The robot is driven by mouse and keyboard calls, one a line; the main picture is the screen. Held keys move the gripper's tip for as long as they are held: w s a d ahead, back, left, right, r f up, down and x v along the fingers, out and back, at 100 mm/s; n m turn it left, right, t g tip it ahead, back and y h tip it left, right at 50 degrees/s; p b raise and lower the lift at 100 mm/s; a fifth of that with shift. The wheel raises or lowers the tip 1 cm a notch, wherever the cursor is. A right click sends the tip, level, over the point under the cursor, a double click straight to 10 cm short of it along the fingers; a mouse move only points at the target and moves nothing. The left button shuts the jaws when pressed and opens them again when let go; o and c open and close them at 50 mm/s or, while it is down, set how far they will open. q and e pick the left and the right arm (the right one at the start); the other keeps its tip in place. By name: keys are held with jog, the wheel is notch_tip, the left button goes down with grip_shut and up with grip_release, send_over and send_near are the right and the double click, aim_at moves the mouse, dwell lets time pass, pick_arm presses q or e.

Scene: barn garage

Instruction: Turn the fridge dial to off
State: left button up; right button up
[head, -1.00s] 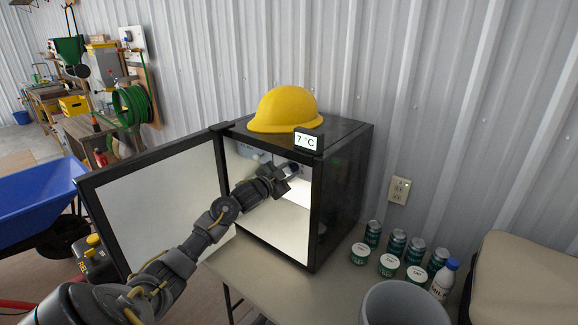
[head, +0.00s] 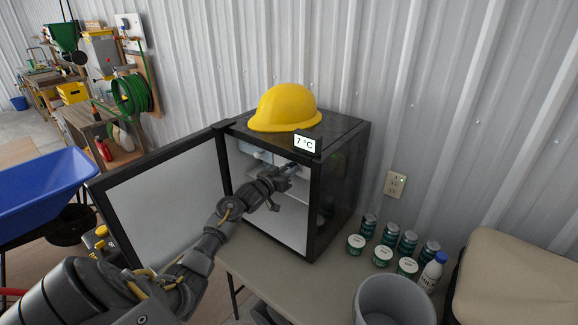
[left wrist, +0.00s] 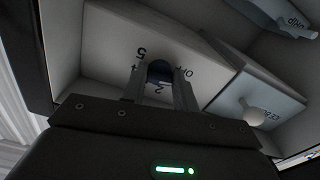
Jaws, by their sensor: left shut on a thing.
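The small black fridge (head: 345,180) stands on a table with its door (head: 165,195) swung open to the left. A display on its top front edge (head: 307,143) reads 7 °C. My left arm reaches inside, and my left gripper (head: 292,170) is near the upper back of the interior. In the left wrist view, the dark round dial (left wrist: 159,70) sits on a pale housing printed with numbers and "OFF". My left gripper (left wrist: 160,88) is shut on the dial, one finger on each side. The dial's pointer is hard to make out. My right gripper is out of view.
A yellow hard hat (head: 285,107) sits on the fridge. Several cans and tubs, a white bottle (head: 433,270) and a grey bin (head: 395,300) are at the right. In the wrist view, a compartment with a white knob (left wrist: 257,113) is beside the dial housing.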

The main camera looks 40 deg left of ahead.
pick_arm(q)
jog(key=shift+n+p, duration=0.6)
jog(key=shift+n, duration=0.5)
jog(key=shift+d, duration=0.1)
jog(key=o, duration=1)
jog(key=shift+c, duration=0.2)
jog(key=s+b, duration=0.3)
jog(key=s, duration=0.8)
